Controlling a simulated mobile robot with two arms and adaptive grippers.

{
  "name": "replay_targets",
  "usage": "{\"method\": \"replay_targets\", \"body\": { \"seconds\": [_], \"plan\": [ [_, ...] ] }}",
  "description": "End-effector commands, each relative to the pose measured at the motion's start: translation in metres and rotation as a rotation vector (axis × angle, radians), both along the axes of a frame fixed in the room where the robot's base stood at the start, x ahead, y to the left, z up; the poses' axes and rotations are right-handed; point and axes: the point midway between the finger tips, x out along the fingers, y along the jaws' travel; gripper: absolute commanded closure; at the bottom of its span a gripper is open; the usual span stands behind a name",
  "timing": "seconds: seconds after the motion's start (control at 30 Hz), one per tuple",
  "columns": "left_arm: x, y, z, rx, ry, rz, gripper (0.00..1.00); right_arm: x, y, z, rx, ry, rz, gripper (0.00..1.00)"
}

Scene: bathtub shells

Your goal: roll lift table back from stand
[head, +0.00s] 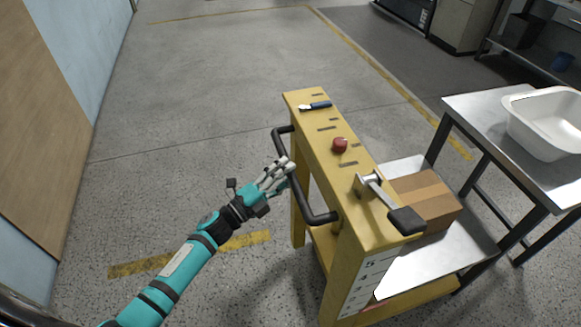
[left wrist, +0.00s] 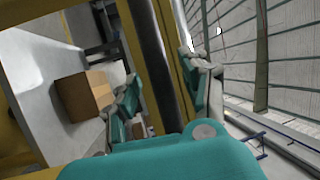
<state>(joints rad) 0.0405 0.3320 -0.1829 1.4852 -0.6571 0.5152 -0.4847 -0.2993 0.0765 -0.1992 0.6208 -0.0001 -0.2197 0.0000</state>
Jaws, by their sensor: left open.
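The yellow lift table (head: 315,130) stands in the middle of the head view, with a black push handle (head: 315,215) on its left side. My left gripper (head: 277,173) is at the middle of this handle. In the left wrist view the open fingers (left wrist: 163,85) lie on either side of the dark handle bar (left wrist: 148,45), not closed on it. A cardboard box (head: 425,197) rests on the table's metal platform (head: 440,255). The steel stand (head: 462,106) is to the right, close to the platform, with a white tub shell (head: 545,125) on it. My right gripper is out of view.
Grey floor to the left is free up to the blue wall (head: 85,45). Shelving (head: 530,45) stands at the back right.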

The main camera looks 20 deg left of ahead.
Motion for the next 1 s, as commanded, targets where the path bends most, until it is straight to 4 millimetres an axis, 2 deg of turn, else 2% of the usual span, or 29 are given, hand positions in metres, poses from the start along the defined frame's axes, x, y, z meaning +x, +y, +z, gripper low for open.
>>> {"method": "replay_targets", "body": {
  "seconds": [0.17,0.47,0.83,1.0],
  "plan": [
    [0.013,-0.008,0.003,-0.001,0.001,0.001,0.54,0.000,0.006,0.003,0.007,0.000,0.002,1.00],
    [0.015,-0.010,0.003,0.000,0.002,0.001,0.54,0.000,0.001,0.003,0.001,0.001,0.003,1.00],
    [0.014,-0.009,0.003,0.000,0.002,0.001,1.00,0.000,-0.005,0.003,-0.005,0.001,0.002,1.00],
    [0.014,-0.009,0.002,0.000,0.002,0.001,1.00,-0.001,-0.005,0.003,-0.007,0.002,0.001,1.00]
  ]
}}
